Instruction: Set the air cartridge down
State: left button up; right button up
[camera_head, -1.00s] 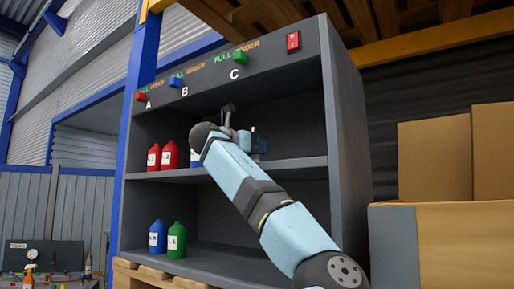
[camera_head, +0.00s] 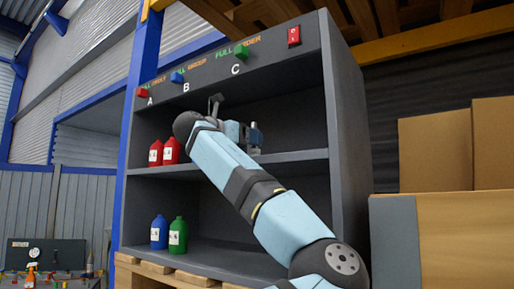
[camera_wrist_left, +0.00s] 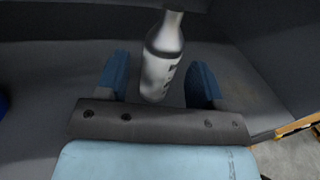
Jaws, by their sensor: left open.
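A grey-white bottle with a dark-marked label, which I take to be the air cartridge (camera_wrist_left: 161,70), shows in the left wrist view. It is between the two blue fingers of my left gripper (camera_wrist_left: 158,64), which stand apart with gaps on both sides of it. In the head view my left gripper (camera_head: 252,137) is over the upper shelf of the grey rack (camera_head: 347,120), largely hidden behind my own arm. I cannot make out the cartridge clearly there. My right gripper is out of view.
Red bottles (camera_head: 171,151) stand on the upper shelf at left. A blue bottle (camera_head: 159,232) and a green bottle (camera_head: 178,235) stand on the lower shelf. Coloured buttons marked A, B and C (camera_head: 241,52) line the top panel. Cardboard boxes (camera_head: 435,150) are at right.

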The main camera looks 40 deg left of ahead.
pick_arm(q)
jog(key=s+b, duration=0.1)
jog(key=s, duration=0.7)
jog(key=shift+a+b, duration=0.3)
jog(key=shift+b, duration=0.1)
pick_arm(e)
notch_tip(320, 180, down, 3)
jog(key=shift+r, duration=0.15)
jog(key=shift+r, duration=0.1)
pick_arm(q)
jog(key=shift+w, duration=0.1)
